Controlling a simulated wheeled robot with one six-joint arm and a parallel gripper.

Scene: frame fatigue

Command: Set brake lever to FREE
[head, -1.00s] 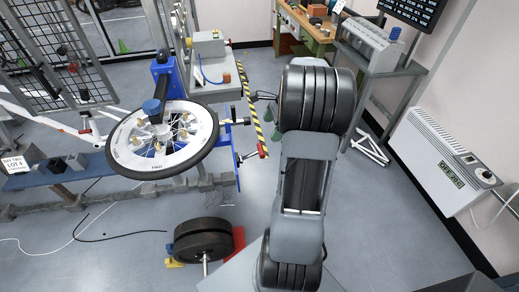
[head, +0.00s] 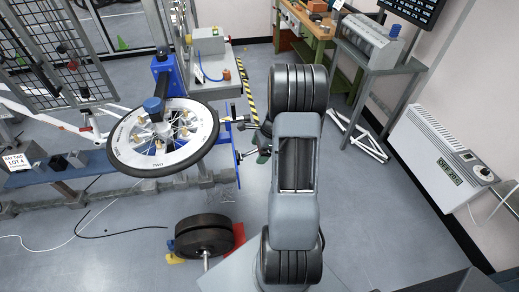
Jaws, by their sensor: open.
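The blue test stand (head: 164,75) holds a spoked wheel (head: 135,160) with a black tyre, lying tilted under a dark blue cap. On the stand's right side a thin lever-like rod (head: 246,154) sticks out toward my arm. I take it for the brake lever, but its outer end is hidden or too small to make out, and I cannot read its setting. My gripper (head: 250,126) shows as small dark jaws left of my arm, open, close to the wheel's axle end and just above the rod. Whether it touches either is unclear.
A grey machine table (head: 215,75) with yellow-black striped edging stands behind. Dark round weights (head: 204,236) lie on the floor below the wheel. A wall heater (head: 440,158) is at right. A wire cage (head: 55,45) is at left. Floor between arm and heater is mostly clear.

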